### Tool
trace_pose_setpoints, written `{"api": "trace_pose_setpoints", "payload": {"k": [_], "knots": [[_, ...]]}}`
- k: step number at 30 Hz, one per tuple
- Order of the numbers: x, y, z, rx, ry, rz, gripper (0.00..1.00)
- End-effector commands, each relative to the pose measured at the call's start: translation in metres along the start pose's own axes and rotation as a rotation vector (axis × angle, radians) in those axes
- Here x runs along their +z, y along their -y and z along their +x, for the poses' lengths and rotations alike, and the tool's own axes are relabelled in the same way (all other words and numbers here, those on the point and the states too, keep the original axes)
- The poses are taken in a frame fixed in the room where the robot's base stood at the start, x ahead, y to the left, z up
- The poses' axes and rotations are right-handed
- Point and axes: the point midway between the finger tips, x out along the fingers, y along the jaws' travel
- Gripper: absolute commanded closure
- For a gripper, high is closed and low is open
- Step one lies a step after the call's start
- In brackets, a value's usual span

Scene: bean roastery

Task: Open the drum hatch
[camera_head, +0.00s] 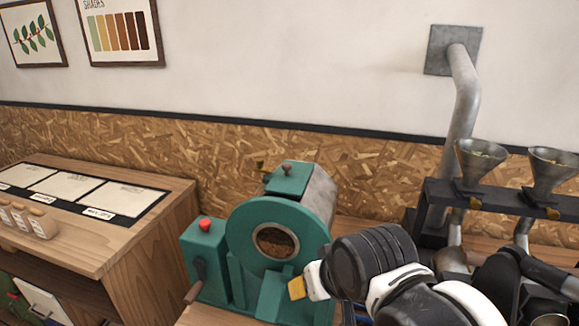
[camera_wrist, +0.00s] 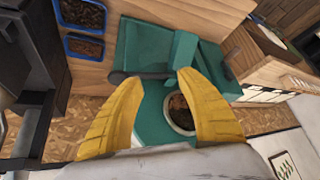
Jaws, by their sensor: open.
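The green drum roaster (camera_head: 278,226) stands on a wooden surface, with a round front opening or window (camera_head: 275,243) showing brown beans. The round part also shows in the wrist view (camera_wrist: 180,113), partly behind the right finger. My gripper (camera_head: 300,287) is at the roaster's lower right front; only a yellow finger shows there. In the wrist view my gripper (camera_wrist: 160,79) has its two yellow fingers spread. A dark bar (camera_wrist: 143,75) runs across between the fingertips, close to them; I cannot tell whether they touch it. The hatch's state is unclear.
A red button (camera_head: 205,224) and a dark lever with a wooden grip (camera_head: 194,290) are at the roaster's left. Blue trays of beans (camera_wrist: 84,48) lie beside it. Metal funnels (camera_head: 481,160) stand on a dark rack at right. A wooden counter (camera_head: 130,225) is at left.

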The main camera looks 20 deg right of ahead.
Motion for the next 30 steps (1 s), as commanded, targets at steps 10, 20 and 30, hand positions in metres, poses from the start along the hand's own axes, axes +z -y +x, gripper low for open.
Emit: {"api": "trace_pose_setpoints", "payload": {"k": [10,20,30], "knots": [[-0.184,0.001,-0.076,0.096,0.230,0.552,0.56],[-0.317,-0.007,-0.075,0.308,0.412,1.083,0.56],[-0.347,-0.013,-0.052,0.427,0.464,1.293,0.56]]}}
